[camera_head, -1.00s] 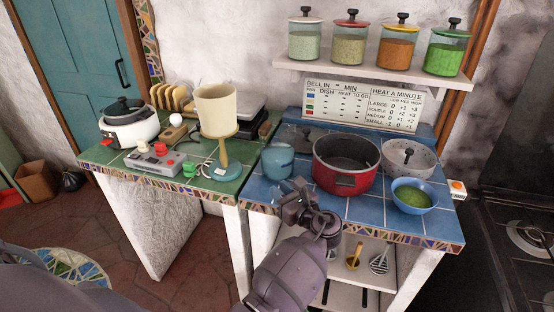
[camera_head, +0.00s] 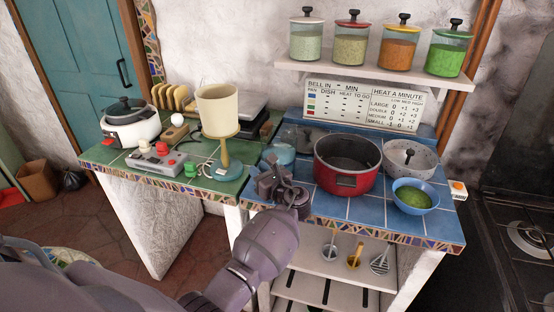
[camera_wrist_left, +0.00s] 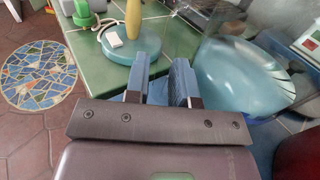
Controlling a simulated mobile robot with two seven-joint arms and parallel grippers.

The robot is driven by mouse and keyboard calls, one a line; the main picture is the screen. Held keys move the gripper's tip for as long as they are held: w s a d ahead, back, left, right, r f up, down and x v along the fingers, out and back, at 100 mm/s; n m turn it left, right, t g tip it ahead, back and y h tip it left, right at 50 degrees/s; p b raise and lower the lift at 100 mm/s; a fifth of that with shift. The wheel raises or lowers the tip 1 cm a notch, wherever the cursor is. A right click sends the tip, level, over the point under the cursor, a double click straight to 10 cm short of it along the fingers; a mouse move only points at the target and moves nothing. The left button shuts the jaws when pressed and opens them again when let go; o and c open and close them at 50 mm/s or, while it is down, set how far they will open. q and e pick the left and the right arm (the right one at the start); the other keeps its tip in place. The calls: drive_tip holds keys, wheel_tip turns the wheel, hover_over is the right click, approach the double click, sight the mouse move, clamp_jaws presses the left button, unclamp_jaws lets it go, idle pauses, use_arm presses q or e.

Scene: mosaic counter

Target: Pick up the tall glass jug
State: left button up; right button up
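A pale blue, see-through glass vessel (camera_head: 281,153), seemingly the jug, stands at the left end of the blue-tiled counter, partly hidden behind my left gripper (camera_head: 268,172). In the left wrist view the rounded, shiny glass vessel (camera_wrist_left: 240,77) is large, just right of the fingers. Its upper part is hard to make out. My left gripper (camera_wrist_left: 161,68) shows two blue fingers with a narrow empty gap between them. They are beside the glass, not around it; whether they touch it I cannot tell. My right gripper is not in view.
A red pot (camera_head: 346,180) stands right of the gripper, with a grey speckled pot (camera_head: 423,160) and a blue bowl (camera_head: 413,202) beyond. A lamp (camera_head: 217,110) stands on the green counter to the left; its round base (camera_wrist_left: 131,45) lies close ahead of the fingers.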

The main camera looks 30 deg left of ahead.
use_arm(q)
drive_tip(key=shift+a, duration=0.1)
drive_tip(key=shift+c, duration=0.3)
clamp_jaws()
idle(0.7)
idle(0.3)
